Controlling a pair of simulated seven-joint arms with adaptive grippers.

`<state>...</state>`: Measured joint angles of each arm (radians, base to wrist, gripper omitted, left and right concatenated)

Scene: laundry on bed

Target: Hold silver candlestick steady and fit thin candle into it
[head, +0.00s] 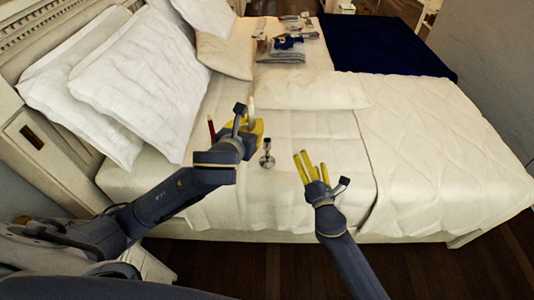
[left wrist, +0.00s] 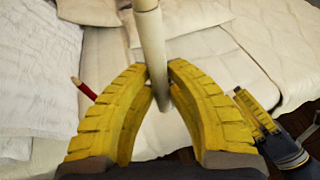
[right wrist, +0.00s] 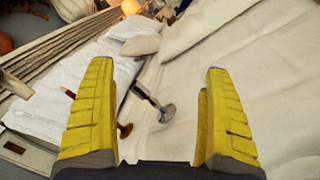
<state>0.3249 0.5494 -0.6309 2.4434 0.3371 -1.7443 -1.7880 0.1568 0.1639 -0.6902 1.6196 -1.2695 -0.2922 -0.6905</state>
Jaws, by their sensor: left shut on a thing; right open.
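The silver candlestick (head: 267,158) stands on the bed between my two grippers, its round base on the cover. In the right wrist view the candlestick (right wrist: 152,99) is beyond the open fingers, apart from them. My left gripper (head: 252,126) is shut on the pale thin candle (head: 251,105), up and left of the candlestick. In the left wrist view the candle (left wrist: 153,45) passes between the fingertips and extends above and below them. My right gripper (head: 306,164) is open and empty, to the right of the candlestick.
A small copper-coloured object (right wrist: 125,130) shows near my right gripper's left finger. White pillows (head: 140,75) lie at the left. Folded clothes (head: 284,50) lie farther back. The cover right of my right gripper is clear.

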